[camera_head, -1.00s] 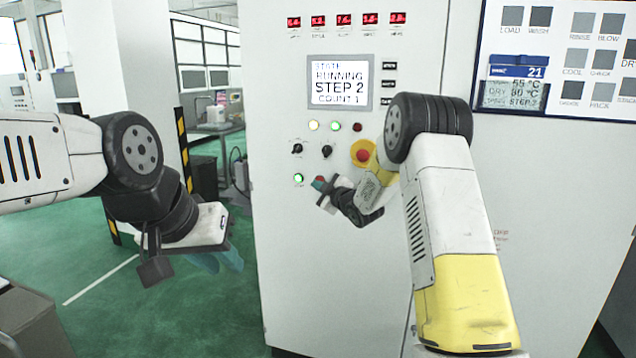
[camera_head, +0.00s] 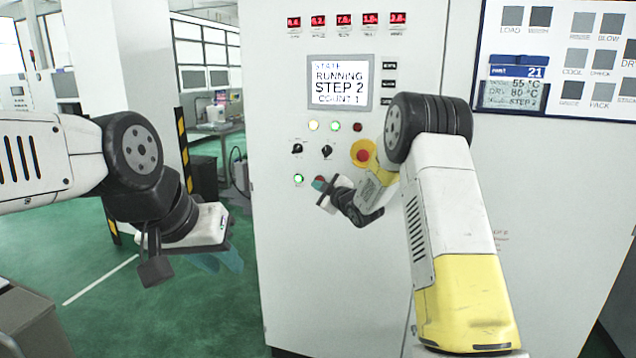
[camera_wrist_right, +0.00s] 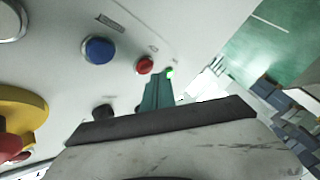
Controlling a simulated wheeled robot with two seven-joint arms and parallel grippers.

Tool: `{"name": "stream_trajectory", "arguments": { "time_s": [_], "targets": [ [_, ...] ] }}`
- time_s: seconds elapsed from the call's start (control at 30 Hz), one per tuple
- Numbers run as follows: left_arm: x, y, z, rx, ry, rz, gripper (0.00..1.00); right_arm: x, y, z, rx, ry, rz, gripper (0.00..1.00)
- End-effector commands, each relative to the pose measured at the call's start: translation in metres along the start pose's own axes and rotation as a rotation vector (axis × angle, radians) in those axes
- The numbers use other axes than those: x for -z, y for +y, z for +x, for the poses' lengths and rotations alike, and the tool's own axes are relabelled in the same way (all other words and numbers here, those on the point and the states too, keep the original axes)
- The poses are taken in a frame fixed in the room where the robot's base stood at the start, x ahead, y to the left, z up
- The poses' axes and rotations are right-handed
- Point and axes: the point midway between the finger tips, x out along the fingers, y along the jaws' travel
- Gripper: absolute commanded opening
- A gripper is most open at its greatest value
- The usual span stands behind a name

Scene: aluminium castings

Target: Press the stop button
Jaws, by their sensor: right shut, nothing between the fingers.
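A red button (camera_wrist_right: 144,66) sits on the white panel in the right wrist view, between a blue button (camera_wrist_right: 99,50) and a lit green one (camera_wrist_right: 170,73). In the head view the red button (camera_head: 319,178) is partly hidden by my right gripper (camera_head: 322,186). That gripper is shut and empty, its teal fingers (camera_wrist_right: 157,92) pointing at the panel just beside the red button. I cannot tell whether they touch it. My left gripper (camera_head: 221,259) hangs at the left, away from the panel; its finger opening is unclear.
A red emergency knob on a yellow base (camera_head: 362,153) is close to my right wrist. Two black selector knobs (camera_head: 297,149) (camera_head: 327,151) are above the gripper. The display (camera_head: 340,82) reads RUNNING, STEP 2. Green floor (camera_head: 110,300) is open at left.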

Motion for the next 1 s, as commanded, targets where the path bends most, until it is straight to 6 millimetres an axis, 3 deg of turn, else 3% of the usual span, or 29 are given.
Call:
{"name": "stream_trajectory", "arguments": {
  "time_s": [1.0],
  "targets": [
    [0.0000,0.0000,0.0000,0.000,0.000,0.000,0.27,-0.0045,0.0048,0.0062,0.000,0.000,0.000,0.00]
  ]
}}
